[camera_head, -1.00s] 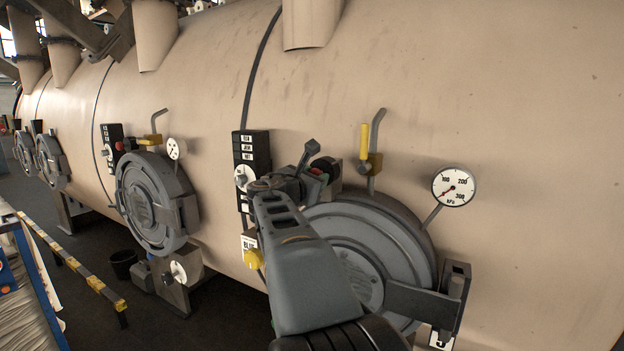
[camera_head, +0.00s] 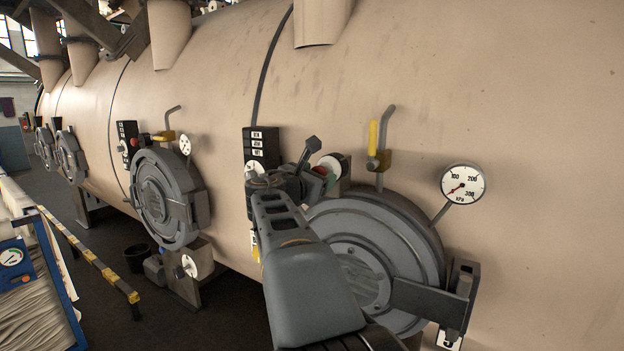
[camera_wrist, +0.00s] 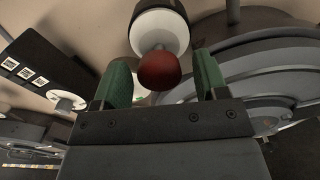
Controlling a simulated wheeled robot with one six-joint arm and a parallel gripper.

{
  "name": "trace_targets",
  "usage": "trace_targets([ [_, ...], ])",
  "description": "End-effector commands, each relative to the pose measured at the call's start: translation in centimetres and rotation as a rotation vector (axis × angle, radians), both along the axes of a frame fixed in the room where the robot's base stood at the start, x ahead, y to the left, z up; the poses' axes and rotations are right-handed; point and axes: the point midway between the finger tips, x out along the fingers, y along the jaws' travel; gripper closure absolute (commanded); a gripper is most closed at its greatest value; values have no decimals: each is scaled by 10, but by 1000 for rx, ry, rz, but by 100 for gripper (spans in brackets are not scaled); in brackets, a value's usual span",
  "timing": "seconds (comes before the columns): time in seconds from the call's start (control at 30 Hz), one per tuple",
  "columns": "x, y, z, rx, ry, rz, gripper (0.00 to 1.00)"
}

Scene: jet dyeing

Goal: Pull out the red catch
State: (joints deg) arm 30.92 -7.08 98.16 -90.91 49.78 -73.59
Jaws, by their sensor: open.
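The red catch (camera_wrist: 160,70) is a dark red round knob on a black-and-white cylindrical mount (camera_wrist: 159,28) in the wrist view. It sits between and just beyond the two green fingers of my gripper (camera_wrist: 164,84), which is open with space on both sides of the knob. In the head view the red catch (camera_head: 319,171) shows only as a small red patch beside the round grey door (camera_head: 408,240), partly hidden by my gripper. I cannot tell whether the fingers touch it.
A black switch panel (camera_head: 262,147) is left of the catch. A yellow-handled valve (camera_head: 374,140) and a pressure gauge (camera_head: 463,184) are to the right on the beige vessel (camera_head: 480,80). A yellow-and-black rail (camera_head: 85,255) runs along the left aisle.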

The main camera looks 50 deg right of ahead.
Motion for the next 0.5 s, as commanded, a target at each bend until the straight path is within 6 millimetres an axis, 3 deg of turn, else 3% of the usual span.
trace_targets([
  [0.17, -2, 17, -1, -2, -1, 4, 33],
  [0.5, -13, 85, -3, 0, -2, 6, 33],
])
